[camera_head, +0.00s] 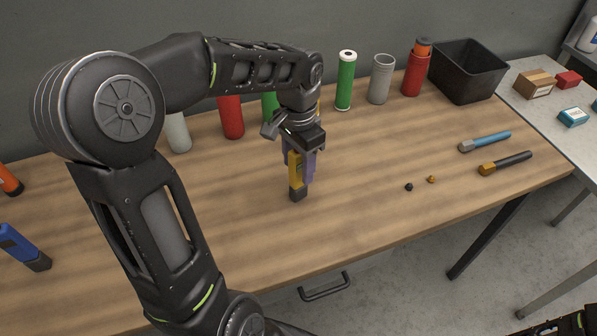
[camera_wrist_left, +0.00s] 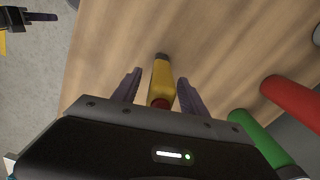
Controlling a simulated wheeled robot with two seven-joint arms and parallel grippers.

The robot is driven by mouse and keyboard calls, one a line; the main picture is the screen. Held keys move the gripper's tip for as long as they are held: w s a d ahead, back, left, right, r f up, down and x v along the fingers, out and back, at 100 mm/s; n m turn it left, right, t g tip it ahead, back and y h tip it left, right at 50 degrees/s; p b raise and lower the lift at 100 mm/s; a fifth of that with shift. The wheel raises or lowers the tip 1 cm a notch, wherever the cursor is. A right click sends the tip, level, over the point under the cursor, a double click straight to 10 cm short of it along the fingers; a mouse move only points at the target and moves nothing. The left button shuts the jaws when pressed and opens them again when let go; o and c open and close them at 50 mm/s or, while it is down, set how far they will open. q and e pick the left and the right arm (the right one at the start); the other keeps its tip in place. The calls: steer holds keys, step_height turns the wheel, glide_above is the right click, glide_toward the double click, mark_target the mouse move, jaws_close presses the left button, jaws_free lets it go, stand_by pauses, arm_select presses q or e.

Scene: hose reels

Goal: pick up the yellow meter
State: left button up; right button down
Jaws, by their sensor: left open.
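The yellow meter (camera_head: 294,166) has a dark end and lies or stands on the wooden table below my left gripper; its upper part is hidden by the gripper in the head view. In the left wrist view the yellow meter (camera_wrist_left: 161,84) sits between the two purple-grey fingers, with a gap on each side and a red part near the palm. My left gripper (camera_head: 301,170) is open around it, pointing down. At the head view's lower right corner a dark part shows, likely of my right arm, but its fingers are not clear.
Red, green and grey cylinders stand along the back, including a green one (camera_head: 345,82) and a grey one (camera_head: 380,80). A black bin (camera_head: 468,72) is at the back right. Blue-handled (camera_head: 486,141) and dark-handled (camera_head: 506,163) tools lie at right. The table's front middle is clear.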

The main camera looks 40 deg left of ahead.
arm_select(q)
steer(key=shift+f, duration=0.9)
jaws_close()
stand_by(0.4)
